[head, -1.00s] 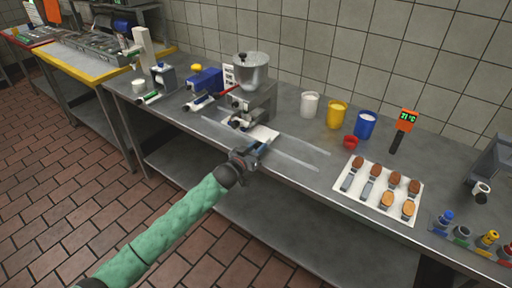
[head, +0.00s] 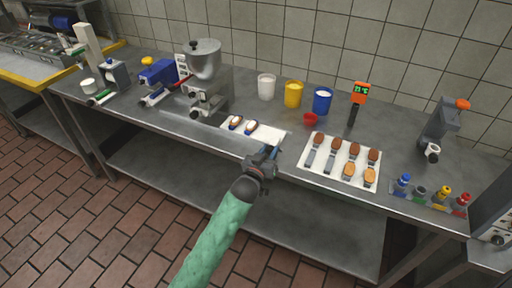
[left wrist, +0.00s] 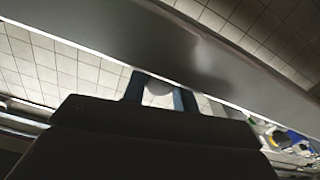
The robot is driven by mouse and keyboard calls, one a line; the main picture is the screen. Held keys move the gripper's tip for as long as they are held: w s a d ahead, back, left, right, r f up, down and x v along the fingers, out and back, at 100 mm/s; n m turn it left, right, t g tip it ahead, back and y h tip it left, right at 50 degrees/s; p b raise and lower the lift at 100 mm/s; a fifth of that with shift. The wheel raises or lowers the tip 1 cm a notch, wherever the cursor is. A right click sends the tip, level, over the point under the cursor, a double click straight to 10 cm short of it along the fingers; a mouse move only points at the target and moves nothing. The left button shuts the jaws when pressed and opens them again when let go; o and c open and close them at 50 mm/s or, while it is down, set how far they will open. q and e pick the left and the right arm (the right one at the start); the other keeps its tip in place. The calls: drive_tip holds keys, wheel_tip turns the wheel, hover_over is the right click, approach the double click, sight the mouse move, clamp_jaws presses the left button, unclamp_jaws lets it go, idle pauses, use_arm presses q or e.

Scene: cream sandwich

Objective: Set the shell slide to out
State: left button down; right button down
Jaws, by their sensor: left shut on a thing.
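In the left wrist view the two dark fingers (left wrist: 161,92) stand on either side of a pale round shape. My right gripper is not in view.
A white tray (head: 327,174) with several shells and spoon-like tools lies close right of my gripper. White, yellow and blue tubs (head: 293,94) and a small red cup (head: 310,119) stand behind.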

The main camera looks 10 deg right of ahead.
use_arm(q)
drive_tip(key=shift+s+d, duration=0.45)
drive_tip(key=shift+d, duration=0.15)
drive_tip(key=c, duration=1.1)
unclamp_jaws()
drive_tip(key=shift+s+d, duration=0.1)
drive_tip(key=shift+d, duration=0.05)
